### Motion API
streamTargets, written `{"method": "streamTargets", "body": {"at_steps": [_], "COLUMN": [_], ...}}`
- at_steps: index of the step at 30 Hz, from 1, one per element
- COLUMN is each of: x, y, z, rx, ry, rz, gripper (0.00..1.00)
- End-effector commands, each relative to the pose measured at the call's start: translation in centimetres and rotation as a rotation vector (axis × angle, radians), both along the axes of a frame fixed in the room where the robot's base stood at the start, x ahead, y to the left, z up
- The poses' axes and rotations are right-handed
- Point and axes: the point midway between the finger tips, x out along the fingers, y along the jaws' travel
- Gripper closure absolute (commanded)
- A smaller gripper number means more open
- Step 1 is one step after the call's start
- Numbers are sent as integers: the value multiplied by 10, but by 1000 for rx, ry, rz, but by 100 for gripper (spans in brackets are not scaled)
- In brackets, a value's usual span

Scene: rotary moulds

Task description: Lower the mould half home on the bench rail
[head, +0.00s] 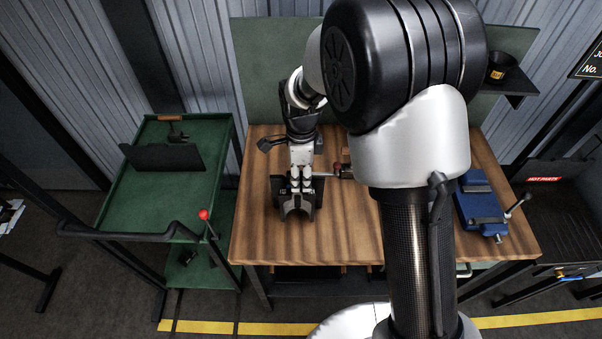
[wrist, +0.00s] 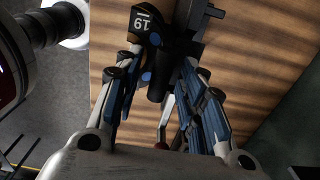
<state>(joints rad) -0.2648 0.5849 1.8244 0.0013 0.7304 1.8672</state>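My gripper (head: 301,172) points down over the left part of the wooden bench. In the head view the mould half (head: 297,207) shows as a dark piece with a grey arched front edge, below the fingers. I cannot make out the rail clearly or tell any gap under the mould half.
A red-ended lever (head: 338,167) lies just right of the gripper. A blue vise (head: 481,207) stands on the bench's right side. A green cart (head: 130,205) stands left. A black cup (head: 500,66) sits on a back shelf. The bench front (head: 345,240) is clear.

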Motion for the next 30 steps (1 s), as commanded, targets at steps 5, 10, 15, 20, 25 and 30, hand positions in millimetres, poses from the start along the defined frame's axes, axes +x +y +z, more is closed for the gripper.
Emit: {"method": "streamTargets", "body": {"at_steps": [5, 10, 15, 20, 25, 30], "x": [-2, -1, 0, 0, 0, 0], "y": [-1, 0, 0, 0, 0, 0], "z": [-2, 13, 49, 83, 109, 119], "rx": [-2, -1, 1, 1, 1, 0], "ry": [7, 1, -3, -3, -2, 0], "rz": [0, 0, 0, 0, 0, 0], "gripper": [63, 63, 63, 63, 63, 63]}}
